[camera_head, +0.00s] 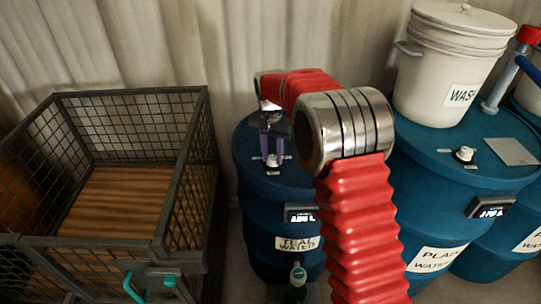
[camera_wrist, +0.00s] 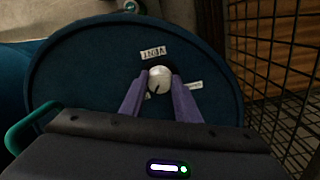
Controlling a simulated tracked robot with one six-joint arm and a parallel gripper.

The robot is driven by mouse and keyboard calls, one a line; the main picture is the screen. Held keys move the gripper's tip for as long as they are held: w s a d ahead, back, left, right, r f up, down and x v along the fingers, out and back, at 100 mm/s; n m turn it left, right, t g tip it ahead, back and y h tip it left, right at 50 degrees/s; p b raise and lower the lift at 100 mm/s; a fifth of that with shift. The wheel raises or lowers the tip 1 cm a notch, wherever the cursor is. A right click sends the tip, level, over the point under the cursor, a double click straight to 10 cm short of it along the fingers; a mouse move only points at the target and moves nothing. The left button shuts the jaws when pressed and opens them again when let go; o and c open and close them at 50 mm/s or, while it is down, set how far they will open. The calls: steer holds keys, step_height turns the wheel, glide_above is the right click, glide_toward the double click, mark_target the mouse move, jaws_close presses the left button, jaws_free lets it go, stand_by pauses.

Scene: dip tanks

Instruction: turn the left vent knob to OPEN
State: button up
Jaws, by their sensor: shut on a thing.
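The left vent knob (camera_wrist: 159,79) is a white round knob with a dark pointer mark, on the lid of the teal water drum (camera_wrist: 80,65). A VENT label (camera_wrist: 153,52) lies beside it. My gripper (camera_wrist: 160,84) has its two purple fingers shut on the knob, one on each side. In the head view my gripper (camera_head: 272,160) reaches down onto the lid of the blue drum (camera_head: 262,228) labelled TEAL WATER, with the white knob between its fingertips. The small label by the right finger is too blurred to read.
A wire-mesh cage (camera_head: 185,165) with a wooden floor stands left of the drum. Right of it is a PLAIN WATER drum (camera_head: 425,215) with its own knob (camera_head: 465,154) and a white WASH bucket (camera_head: 445,75). A pale curtain (camera_head: 150,45) hangs behind.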

mark_target(271, 158)
steer(key=shift+s+m, duration=0.1)
steer(key=shift+m, duration=0.7)
steer(key=o, duration=1)
steer(key=shift+o, duration=0.2)
step_height(271, 158, up, 14)
steer(key=shift+a+f, duration=0.15)
steer(key=shift+a, duration=0.05)
steer(key=shift+w, duration=0.2)
